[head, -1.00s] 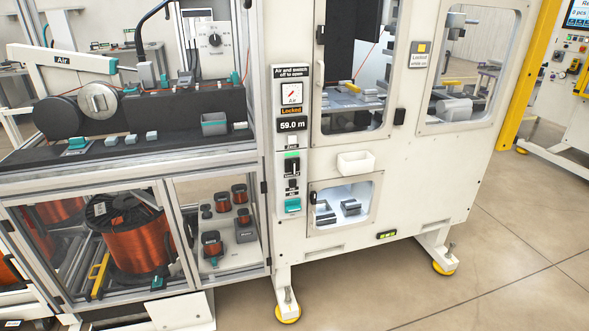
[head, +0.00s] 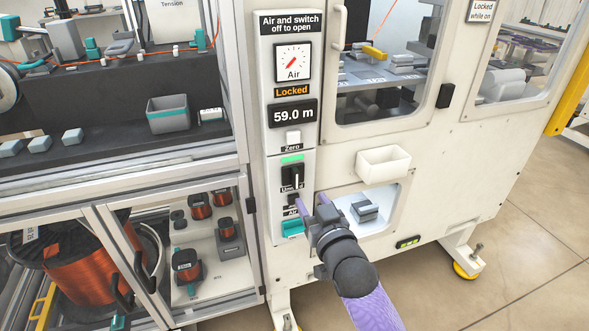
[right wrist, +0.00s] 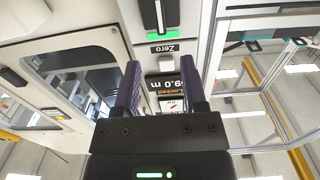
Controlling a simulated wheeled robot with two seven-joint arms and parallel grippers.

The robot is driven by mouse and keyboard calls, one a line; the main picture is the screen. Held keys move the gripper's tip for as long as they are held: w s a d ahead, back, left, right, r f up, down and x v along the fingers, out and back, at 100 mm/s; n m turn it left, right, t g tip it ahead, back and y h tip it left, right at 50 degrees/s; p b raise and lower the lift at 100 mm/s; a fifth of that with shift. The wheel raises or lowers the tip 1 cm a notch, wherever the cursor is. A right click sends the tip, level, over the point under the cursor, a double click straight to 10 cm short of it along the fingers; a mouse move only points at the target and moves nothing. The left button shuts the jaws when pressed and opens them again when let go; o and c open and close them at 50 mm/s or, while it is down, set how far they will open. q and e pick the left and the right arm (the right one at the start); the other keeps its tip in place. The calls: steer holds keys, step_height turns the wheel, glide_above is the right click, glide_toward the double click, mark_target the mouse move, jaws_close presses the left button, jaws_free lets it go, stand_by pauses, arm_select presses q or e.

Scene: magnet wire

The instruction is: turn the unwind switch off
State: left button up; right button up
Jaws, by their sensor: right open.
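The unwind switch (head: 293,175) is a dark rotary switch with an upright pale handle on the white control panel; its label is partly covered. A lit green lamp (head: 292,159) sits just above it. In the right wrist view the switch (right wrist: 158,15) shows at the top edge with the green lamp (right wrist: 161,33) beneath it. My right gripper (head: 311,199) is open and empty, with purple fingers, just below and right of the switch in the head view. It also shows in the right wrist view (right wrist: 173,64), and no contact with the switch is visible. My left gripper is out of view.
Above are an air gauge (head: 293,63), an orange "Locked" sign (head: 292,91), a 59.0 m display (head: 293,115) and a Zero button (head: 293,137). A teal Air valve (head: 293,228) lies below. A white bin (head: 383,163) juts out at right.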

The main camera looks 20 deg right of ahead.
mark_target(297, 177)
steer(key=w+b, duration=0.1)
steer(key=w, duration=0.1)
steer(key=w+b, duration=0.2)
steer(key=w, duration=0.1)
steer(key=w+b, duration=0.1)
steer(key=w, duration=0.2)
steer(key=shift+a+f+b, duration=0.2)
steer(key=shift+f+b, duration=0.05)
steer(key=shift+b, duration=0.1)
steer(key=shift+w+r, duration=0.1)
steer(key=shift+w, duration=0.3)
steer(key=shift+w+r, duration=0.1)
steer(key=shift+w, duration=0.05)
steer(key=shift+r, duration=0.1)
steer(key=shift+c, duration=0.4)
jaws_close()
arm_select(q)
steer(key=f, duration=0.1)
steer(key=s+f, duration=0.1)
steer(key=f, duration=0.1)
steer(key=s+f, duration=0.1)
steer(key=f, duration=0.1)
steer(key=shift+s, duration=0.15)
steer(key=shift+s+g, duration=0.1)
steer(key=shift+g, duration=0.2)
